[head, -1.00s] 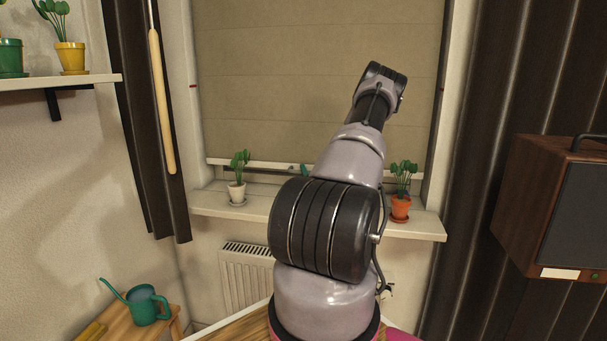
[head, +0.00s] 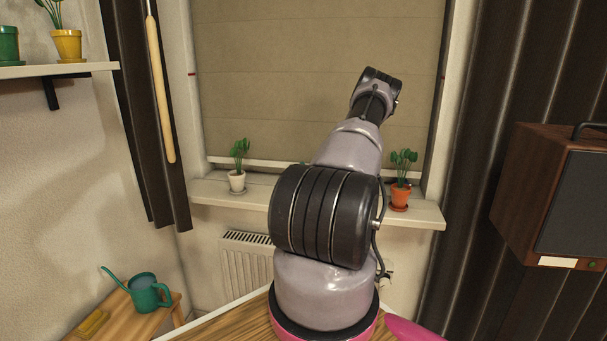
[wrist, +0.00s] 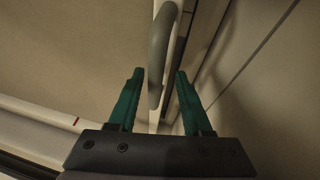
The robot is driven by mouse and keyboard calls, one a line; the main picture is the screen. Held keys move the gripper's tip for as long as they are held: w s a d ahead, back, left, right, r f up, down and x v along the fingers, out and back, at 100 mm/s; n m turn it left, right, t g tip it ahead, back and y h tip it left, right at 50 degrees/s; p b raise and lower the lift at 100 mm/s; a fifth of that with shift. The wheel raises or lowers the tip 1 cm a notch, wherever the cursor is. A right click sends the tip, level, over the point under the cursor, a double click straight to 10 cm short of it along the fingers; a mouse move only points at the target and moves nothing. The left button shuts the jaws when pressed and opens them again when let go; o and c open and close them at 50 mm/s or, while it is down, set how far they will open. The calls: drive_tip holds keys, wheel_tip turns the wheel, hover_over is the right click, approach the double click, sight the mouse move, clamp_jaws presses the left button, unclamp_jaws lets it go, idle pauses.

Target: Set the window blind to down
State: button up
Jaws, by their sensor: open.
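The window blind (head: 300,85) is a beige fabric sheet covering most of the window. Its pale bottom rail (head: 225,161) hangs just above the sill, with its middle hidden behind my arm in the head view. In the wrist view the blind fabric (wrist: 75,60) fills the left, and a grey curved handle (wrist: 159,55) stands along the pale rail. My gripper (wrist: 158,73) has two green fingers, open, one on each side of the handle's line. I see gaps beside the handle; the depth between them is hard to tell. The head view hides my gripper behind my arm.
The sill (head: 225,198) holds a white pot plant (head: 237,180) and an orange pot plant (head: 400,195). Dark curtains (head: 150,130) hang at both sides. A wooden wand (head: 160,95) hangs at left. Red marks (head: 192,74) show on the window frame.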

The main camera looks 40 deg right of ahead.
drive_tip(key=shift+r, duration=0.15)
wheel_tip(320, 180, up, 10)
drive_tip(key=shift+f, duration=0.15)
idle(0.4)
drive_tip(key=v, duration=1.2)
drive_tip(key=shift+s, duration=0.2)
idle(0.6)
drive_tip(key=shift+w+a, duration=0.1)
drive_tip(key=shift+a, duration=0.05)
